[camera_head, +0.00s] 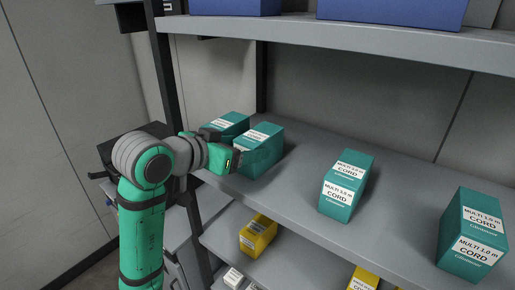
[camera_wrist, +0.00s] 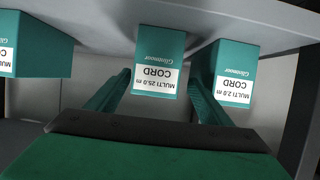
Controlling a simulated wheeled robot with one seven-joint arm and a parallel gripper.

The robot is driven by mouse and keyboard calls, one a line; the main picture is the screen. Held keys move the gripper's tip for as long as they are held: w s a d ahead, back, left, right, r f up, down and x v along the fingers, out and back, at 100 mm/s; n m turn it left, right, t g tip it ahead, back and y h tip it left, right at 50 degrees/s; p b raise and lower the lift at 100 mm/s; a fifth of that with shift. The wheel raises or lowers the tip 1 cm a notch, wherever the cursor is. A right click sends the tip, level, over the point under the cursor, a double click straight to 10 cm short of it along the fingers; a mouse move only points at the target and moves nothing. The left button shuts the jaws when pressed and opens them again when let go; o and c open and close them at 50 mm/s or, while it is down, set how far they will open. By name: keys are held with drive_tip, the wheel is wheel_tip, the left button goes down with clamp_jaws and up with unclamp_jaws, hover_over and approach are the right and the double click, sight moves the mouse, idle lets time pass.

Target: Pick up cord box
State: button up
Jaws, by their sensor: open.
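Teal cord boxes with white labels stand on the middle grey shelf. In the wrist view, upside down, a box labelled MULTI 25.0 m CORD (camera_wrist: 160,45) is centred between my fingers; it shows in the head view as the second box from the left (camera_head: 262,146). My gripper (camera_head: 224,146) is open and empty at the front of this box, its fingers also showing in the wrist view (camera_wrist: 160,77). Whether the fingertips reach past the box's front face I cannot tell. The leftmost box (camera_head: 232,122), labelled MULTI 2.0 m in the wrist view (camera_wrist: 228,65), is close beside it.
Two more cord boxes (camera_head: 345,187) (camera_head: 472,238) stand farther right on the shelf (camera_head: 300,190), with free room between. Blue boxes (camera_head: 390,10) sit on the shelf above. Yellow boxes (camera_head: 258,237) are on the lower shelf. A black upright (camera_head: 262,75) stands behind the leftmost boxes.

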drive_tip(key=shift+w+d+f, duration=0.15)
drive_tip(key=shift+d, duration=0.2)
drive_tip(key=shift+w+d+f, duration=0.1)
drive_tip(key=shift+d, duration=0.25)
drive_tip(key=x, duration=0.5)
drive_tip(key=shift+c, duration=0.5)
drive_tip(key=shift+w, duration=0.15)
drive_tip(key=c, duration=1.1)
